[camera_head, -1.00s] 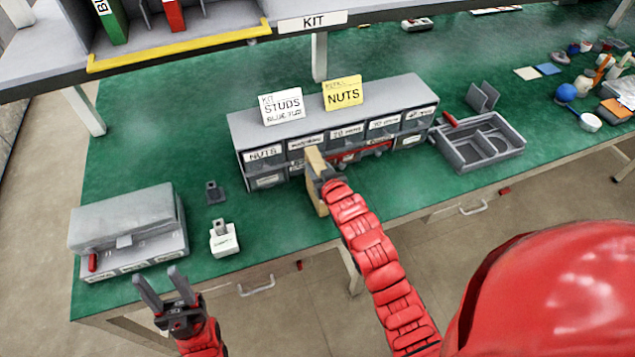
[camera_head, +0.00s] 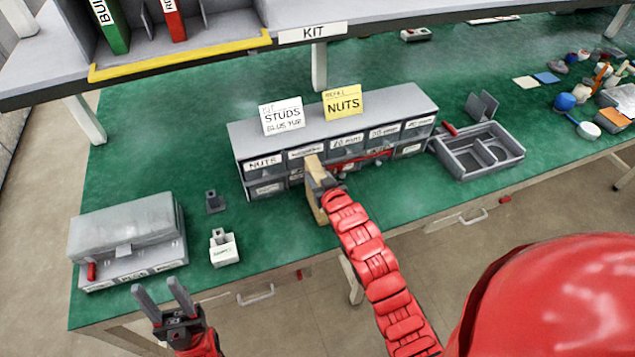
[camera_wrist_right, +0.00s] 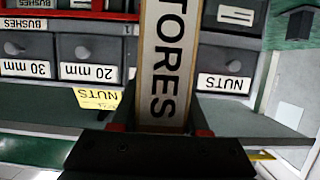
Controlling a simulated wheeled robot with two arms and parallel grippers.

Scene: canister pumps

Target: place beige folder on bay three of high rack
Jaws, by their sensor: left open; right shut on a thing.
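The beige folder (camera_head: 314,170) is upright in front of the drawer cabinet, seen edge-on in the head view. My right gripper (camera_head: 323,187) is shut on it. In the right wrist view its pale spine (camera_wrist_right: 165,60), lettered "STORES", stands between the fingers of my right gripper (camera_wrist_right: 160,128). My left gripper (camera_head: 163,298) is open and empty at the bench's front left edge. The high rack (camera_head: 235,22) is at the top left, with a yellow front lip. A green binder (camera_head: 110,25) and a red binder (camera_head: 169,18) stand in it; its upper part is cut off.
The drawer cabinet (camera_head: 240,133) carries "STUDS" and "NUTS" cards. A grey lidded case (camera_head: 125,228) and a small white block (camera_head: 223,250) are at left. A grey divided tray (camera_head: 480,150) is right of the cabinet. The rack's post (camera_head: 319,60) stands behind the cabinet. Green bench between is clear.

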